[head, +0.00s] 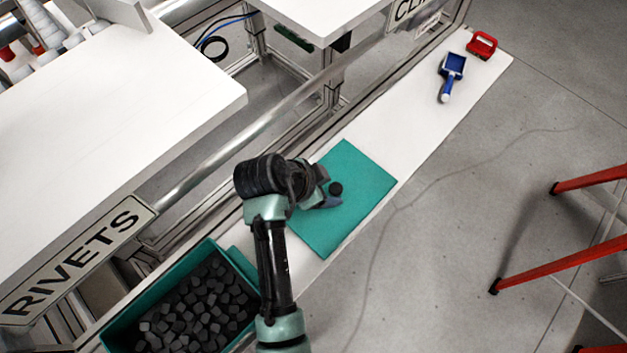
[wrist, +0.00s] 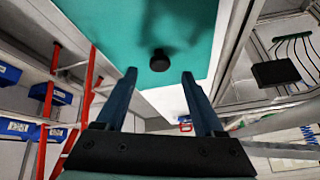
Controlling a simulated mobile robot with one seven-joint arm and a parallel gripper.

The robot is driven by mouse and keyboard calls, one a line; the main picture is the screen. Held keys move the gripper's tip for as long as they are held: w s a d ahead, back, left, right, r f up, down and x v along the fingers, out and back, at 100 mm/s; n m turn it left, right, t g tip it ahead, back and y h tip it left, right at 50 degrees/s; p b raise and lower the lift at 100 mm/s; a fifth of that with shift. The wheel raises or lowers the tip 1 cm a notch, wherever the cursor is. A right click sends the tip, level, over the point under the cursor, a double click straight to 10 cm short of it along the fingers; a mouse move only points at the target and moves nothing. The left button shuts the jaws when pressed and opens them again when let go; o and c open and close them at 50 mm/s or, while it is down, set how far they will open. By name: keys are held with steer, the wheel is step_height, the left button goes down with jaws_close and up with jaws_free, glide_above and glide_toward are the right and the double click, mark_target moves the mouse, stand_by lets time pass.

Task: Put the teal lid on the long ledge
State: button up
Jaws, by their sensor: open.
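The teal lid (head: 350,215) is a flat square plate with a round black knob (head: 336,188) near its middle. It lies on the long white ledge (head: 395,120), its right side close to the ledge's edge. My gripper (head: 326,198) is over the lid beside the knob, and my arm covers the lid's left part. In the wrist view the lid (wrist: 125,22) fills the top. The knob (wrist: 159,61) shows between the tips of my open gripper (wrist: 160,74), with nothing held. I cannot tell whether the fingers touch the lid.
A teal bin (head: 135,312) full of dark pieces stands at the ledge's near end. A blue scoop (head: 452,70) and a red object (head: 481,45) lie at the far end. White tables (head: 120,110) are to the left, red-orange legs (head: 560,245) to the right. The ledge between lid and scoop is clear.

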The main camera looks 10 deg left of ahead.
steer(key=v, duration=0.8)
steer(key=shift+b, duration=0.4)
steer(key=shift+s, duration=0.1)
